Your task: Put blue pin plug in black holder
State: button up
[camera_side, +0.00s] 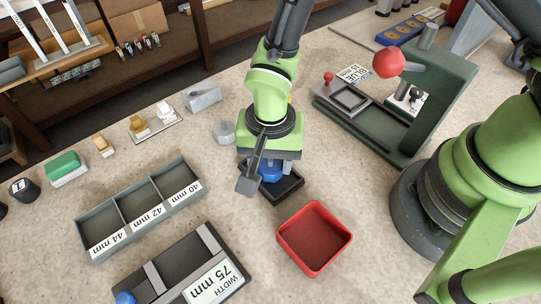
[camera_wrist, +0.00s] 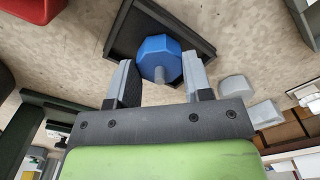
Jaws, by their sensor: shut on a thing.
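My gripper (camera_side: 262,178) points down over the black holder (camera_side: 291,194), a shallow square tray in the middle of the table. It is shut on the blue pin plug (camera_side: 270,172), partly hidden behind a finger in the side view. In the wrist view, the faceted blue pin plug (camera_wrist: 153,50) has a grey pin and sits between the fingertips of my gripper (camera_wrist: 160,80). The black holder (camera_wrist: 196,34) shows around and behind the plug there. I cannot tell whether the plug touches the holder floor.
An open red bin (camera_side: 314,238) stands just in front of the holder. A three-compartment sorting tray (camera_side: 85,230) and a dark width tray (camera_side: 236,268) lie to the left. A green press frame (camera_side: 440,110) stands at right. Small parts line the back edge.

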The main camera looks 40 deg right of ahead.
jog(key=shift+f, duration=0.1)
jog(key=o, duration=1)
notch_tip(320, 180, up, 12)
jog(key=shift+r, duration=0.2)
jog(key=s+d+r+n+t+y, duration=0.25)
jog(key=d+r, duration=0.55)
jog(key=r, duration=0.4)
jog(key=s+d+r+n+t, duration=0.2)
jog(key=s+d+r+t, duration=0.2)
jog(key=s+d, duration=0.2)
jog(key=shift+s+d+r+t, duration=0.15)
jog(key=shift+s+r+t, duration=0.2)
jog(key=shift+s, duration=0.75)
